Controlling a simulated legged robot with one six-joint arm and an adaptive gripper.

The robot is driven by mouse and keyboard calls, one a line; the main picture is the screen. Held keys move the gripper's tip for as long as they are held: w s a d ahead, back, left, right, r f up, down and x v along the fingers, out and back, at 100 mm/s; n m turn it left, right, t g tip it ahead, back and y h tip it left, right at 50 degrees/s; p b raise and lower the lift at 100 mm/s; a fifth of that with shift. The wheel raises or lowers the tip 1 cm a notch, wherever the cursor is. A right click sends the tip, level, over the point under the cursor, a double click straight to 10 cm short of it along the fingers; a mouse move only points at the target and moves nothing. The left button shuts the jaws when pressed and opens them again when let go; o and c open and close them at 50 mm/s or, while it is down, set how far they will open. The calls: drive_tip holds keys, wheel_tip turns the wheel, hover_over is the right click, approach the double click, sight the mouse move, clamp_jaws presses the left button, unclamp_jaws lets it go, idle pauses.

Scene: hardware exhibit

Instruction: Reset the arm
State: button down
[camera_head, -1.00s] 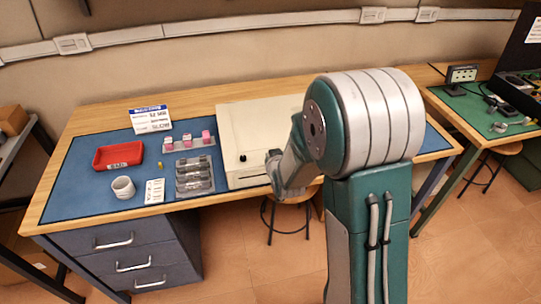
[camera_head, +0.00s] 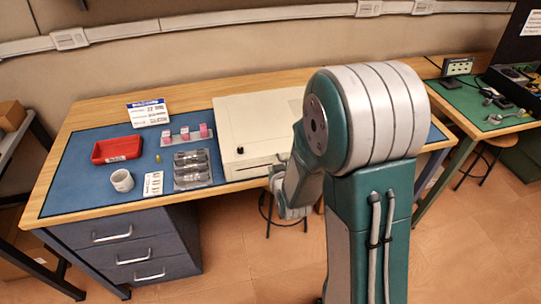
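My arm fills the right middle of the head view, with a large teal and grey shoulder joint in front. The lower arm hangs down and to the left of that joint, in front of the workbench (camera_head: 95,95). Its end (camera_head: 292,210) is below the bench's front edge, above the stool. The gripper's fingers cannot be made out, so I cannot tell whether it is open or shut. No object is seen held.
The blue mat (camera_head: 75,180) bears a red tray (camera_head: 117,150), a white cup (camera_head: 122,181), pink blocks (camera_head: 166,137), a grey organizer (camera_head: 192,170) and a cream box (camera_head: 240,120). A stool (camera_head: 268,214) stands below. A green-topped table (camera_head: 470,105) is at the right.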

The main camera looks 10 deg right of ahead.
drive_tip(key=shift+s+a+f, duration=0.1)
drive_tip(key=shift+s+f, duration=0.1)
drive_tip(key=shift+s, duration=0.1)
drive_tip(key=shift+r, duration=0.1)
drive_tip(key=s+r+g, duration=0.4)
drive_tip(key=s+r, duration=0.5)
drive_tip(key=r, duration=0.4)
drive_tip(key=s+r+g, duration=0.1)
drive_tip(key=s+r, duration=0.2)
drive_tip(key=s, duration=0.4)
drive_tip(key=s+r+g, duration=0.2)
drive_tip(key=s+r, duration=0.1)
drive_tip(key=s, duration=0.5)
drive_tip(key=shift+d+r, duration=0.2)
drive_tip(key=shift+r, duration=0.1)
drive_tip(key=shift+s, duration=0.1)
